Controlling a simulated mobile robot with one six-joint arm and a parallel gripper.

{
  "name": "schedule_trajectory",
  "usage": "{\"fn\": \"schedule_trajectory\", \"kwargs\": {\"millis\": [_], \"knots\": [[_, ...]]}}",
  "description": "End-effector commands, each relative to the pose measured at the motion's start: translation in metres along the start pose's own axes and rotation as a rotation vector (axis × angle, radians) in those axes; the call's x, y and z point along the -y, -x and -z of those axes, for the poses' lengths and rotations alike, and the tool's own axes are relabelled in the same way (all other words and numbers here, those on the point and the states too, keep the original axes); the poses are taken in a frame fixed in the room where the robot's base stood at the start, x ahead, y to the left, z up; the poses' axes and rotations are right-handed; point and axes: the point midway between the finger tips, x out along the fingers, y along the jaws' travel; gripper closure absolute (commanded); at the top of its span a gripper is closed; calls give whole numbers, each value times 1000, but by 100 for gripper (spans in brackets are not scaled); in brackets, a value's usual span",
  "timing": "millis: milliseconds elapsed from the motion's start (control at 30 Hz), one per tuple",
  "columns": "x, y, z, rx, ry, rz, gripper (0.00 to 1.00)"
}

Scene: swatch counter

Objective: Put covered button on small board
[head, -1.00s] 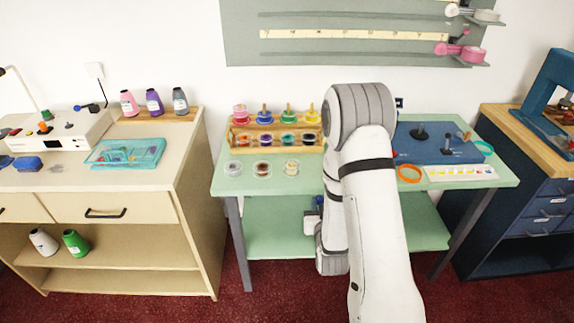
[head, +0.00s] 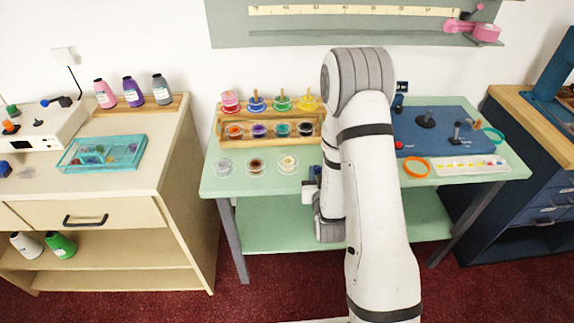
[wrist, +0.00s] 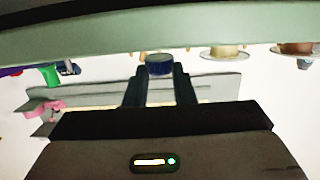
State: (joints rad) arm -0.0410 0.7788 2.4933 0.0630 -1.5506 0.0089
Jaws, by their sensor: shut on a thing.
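My gripper (wrist: 160,75) is shut on a small round dark blue thing with a paler face (wrist: 159,64), seen in the wrist view between the two black fingers; it may be the covered button. The wrist picture is upside down, with the green counter edge (wrist: 100,37) across its top. In the head view my own arm hides the fingers and what they hold. I cannot tell for sure which thing is the small board. A blue board (head: 407,143) with black upright tools lies at the right of the green counter, and a white strip with coloured dots (head: 440,168) lies before it.
A wooden rack (head: 262,143) of coloured pots stands at the counter's left, with several small round dishes (head: 256,167) before it. An orange ring (head: 417,167) lies by the strip. A cream cabinet (head: 140,207) stands left, a dark blue one (head: 540,205) right.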

Motion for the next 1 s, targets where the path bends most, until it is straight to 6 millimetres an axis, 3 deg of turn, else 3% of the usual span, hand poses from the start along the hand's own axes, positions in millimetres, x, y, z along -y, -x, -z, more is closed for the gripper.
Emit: {"fn": "schedule_trajectory", "kwargs": {"millis": [233, 433, 633, 767, 1000], "knots": [[10, -19, 15, -9, 8, 54, 98], [13, -49, 57, -12, 29, 145, 98], [10, -60, 90, -5, 40, 197, 98], [9, -64, 84, 5, 40, 206, 98], [10, -69, 47, 5, 38, 207, 98]]}}
